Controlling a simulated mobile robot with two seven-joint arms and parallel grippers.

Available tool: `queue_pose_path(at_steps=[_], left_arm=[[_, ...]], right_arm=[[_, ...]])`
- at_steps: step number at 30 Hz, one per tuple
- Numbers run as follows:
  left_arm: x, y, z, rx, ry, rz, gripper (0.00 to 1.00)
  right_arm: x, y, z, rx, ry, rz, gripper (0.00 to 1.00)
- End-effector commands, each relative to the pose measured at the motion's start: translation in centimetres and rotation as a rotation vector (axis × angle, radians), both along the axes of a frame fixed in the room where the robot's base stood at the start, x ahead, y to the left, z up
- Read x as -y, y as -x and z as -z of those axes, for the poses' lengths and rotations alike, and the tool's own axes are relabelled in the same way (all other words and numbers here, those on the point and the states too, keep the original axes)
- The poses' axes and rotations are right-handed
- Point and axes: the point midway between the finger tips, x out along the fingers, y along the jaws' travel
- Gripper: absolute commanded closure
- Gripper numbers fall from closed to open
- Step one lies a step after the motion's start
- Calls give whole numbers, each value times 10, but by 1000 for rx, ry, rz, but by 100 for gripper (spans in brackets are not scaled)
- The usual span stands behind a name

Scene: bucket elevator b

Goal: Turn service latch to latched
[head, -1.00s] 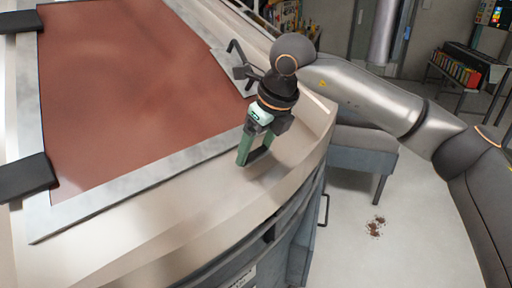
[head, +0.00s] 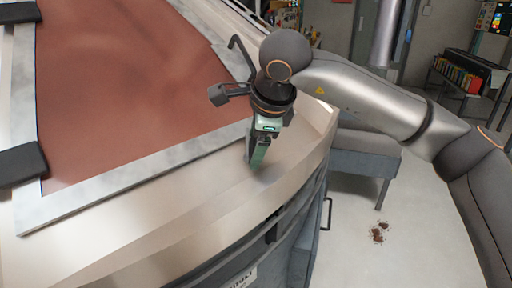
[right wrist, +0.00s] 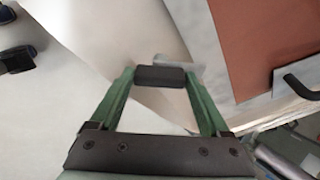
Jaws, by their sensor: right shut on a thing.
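My right gripper (head: 257,160) points down at the pale rim of the large machine housing (head: 190,200). In the head view its green fingers show nearly edge-on and hide what is between them. In the right wrist view the gripper (right wrist: 160,80) has its two green fingers on either side of a small dark block (right wrist: 160,76), which looks like the service latch's handle. The fingers are shut on it. A small light metal piece shows just behind the block. I cannot read the latch's position from these views. My left gripper is not in view.
A reddish-brown panel (head: 120,80) in a grey frame covers the housing's top. A bent black bar handle (head: 240,50) stands near my right wrist, and dark blocks (head: 20,165) sit at the left edge.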

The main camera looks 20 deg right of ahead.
Motion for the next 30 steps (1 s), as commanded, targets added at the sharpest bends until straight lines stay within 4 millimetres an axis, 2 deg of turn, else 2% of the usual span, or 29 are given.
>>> queue_pose_path(at_steps=[15, 30], left_arm=[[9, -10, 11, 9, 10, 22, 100], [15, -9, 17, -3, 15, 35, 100]], right_arm=[[0, 3, 2, 120, 234, -367, 76], [0, 4, 2, 168, 335, -520, 76]])
